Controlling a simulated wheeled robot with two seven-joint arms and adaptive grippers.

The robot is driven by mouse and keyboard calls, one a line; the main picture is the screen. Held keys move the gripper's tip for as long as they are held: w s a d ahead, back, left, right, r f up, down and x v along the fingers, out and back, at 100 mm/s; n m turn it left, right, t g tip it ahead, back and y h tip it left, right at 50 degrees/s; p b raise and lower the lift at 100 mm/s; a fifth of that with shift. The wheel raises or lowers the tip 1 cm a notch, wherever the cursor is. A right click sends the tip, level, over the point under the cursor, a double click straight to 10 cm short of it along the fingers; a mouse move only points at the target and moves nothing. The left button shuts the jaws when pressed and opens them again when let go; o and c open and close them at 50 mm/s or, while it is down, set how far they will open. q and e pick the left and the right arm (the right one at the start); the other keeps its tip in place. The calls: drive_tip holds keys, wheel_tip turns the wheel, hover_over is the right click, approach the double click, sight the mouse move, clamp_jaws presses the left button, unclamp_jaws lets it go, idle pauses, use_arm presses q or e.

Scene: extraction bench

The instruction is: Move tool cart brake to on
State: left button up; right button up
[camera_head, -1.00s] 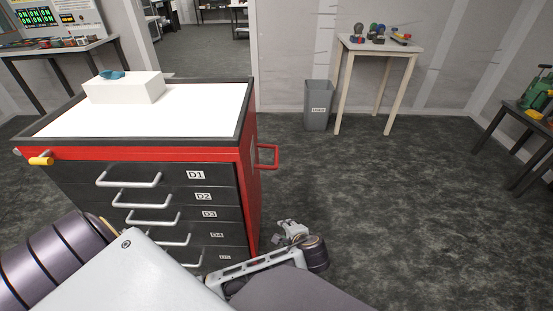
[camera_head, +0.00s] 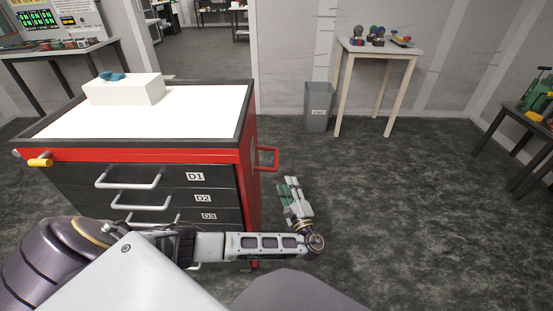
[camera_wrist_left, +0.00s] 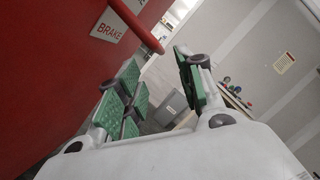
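The red tool cart (camera_head: 200,154) with black drawers stands at the left in the head view. A red bar handle (camera_head: 268,158) sticks out of its right side. In the left wrist view, a BRAKE label (camera_wrist_left: 110,27) sits on the red side panel (camera_wrist_left: 45,75), with the red bar (camera_wrist_left: 138,26) beside it. My left gripper (camera_head: 288,184) is beside the cart's right side, below and near the handle. In the wrist view its green-padded fingers (camera_wrist_left: 157,60) are apart and empty, close to the bar's end. My right gripper is not in view.
A white block (camera_head: 125,90) with a blue item sits on the cart top. A yellow-ended piece (camera_head: 41,161) projects at the cart's front left. A grey bin (camera_head: 318,107) and a small table (camera_head: 383,48) stand behind. The floor right of the cart is clear.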

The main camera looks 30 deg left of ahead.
sight(277, 157)
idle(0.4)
use_arm(q)
drive_tip(key=b+x, duration=0.2)
drive_tip(key=x, duration=1)
drive_tip(key=shift+r, duration=0.1)
drive_tip(key=shift+x, duration=0.95)
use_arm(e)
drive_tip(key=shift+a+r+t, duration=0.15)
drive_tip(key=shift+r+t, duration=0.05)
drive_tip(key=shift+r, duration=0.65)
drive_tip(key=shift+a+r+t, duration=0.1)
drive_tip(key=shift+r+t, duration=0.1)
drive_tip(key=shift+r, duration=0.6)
use_arm(q)
drive_tip(key=shift+d, duration=0.1)
clamp_jaws()
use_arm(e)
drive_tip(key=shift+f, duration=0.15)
